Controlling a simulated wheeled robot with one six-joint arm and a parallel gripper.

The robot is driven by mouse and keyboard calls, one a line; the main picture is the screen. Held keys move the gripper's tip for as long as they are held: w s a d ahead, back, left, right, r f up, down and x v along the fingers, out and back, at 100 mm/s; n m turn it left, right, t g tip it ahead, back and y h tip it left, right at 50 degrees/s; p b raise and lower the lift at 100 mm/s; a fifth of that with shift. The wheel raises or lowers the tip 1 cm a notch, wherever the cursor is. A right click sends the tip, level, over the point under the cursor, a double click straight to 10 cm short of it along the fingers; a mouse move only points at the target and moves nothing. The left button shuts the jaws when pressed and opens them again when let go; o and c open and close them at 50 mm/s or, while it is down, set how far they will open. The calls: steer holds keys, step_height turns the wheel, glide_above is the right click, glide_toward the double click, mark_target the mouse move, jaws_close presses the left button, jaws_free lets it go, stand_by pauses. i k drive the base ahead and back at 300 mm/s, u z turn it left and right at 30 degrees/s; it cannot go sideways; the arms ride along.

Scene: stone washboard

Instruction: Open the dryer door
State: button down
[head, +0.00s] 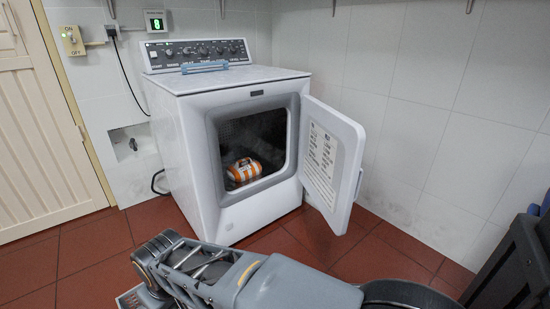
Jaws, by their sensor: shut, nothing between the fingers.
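The white dryer (258,205) stands against the tiled wall. Its door (329,158) is hinged on the right side of the opening and stands wide open, swung out towards the right and front. The door's inner face, with a printed label, shows, and a small handle (358,184) is at its outer edge. The dark drum behind the opening is exposed. My grey arm crosses the bottom of the head view, low in front of the dryer and apart from the door. I cannot make out my gripper's fingers in this view.
An orange and white striped object (244,171) lies inside the drum. A blue object (204,66) lies on the dryer's top. A dark bin (505,265) stands at the right edge. A cream louvred door (45,130) is at the left. Some red tiled floor (70,265) is clear at the left.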

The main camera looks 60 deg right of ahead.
mark_target(332, 146)
steer(key=u, duration=1)
steer(key=k, duration=0.45)
steer(key=z, duration=1.6)
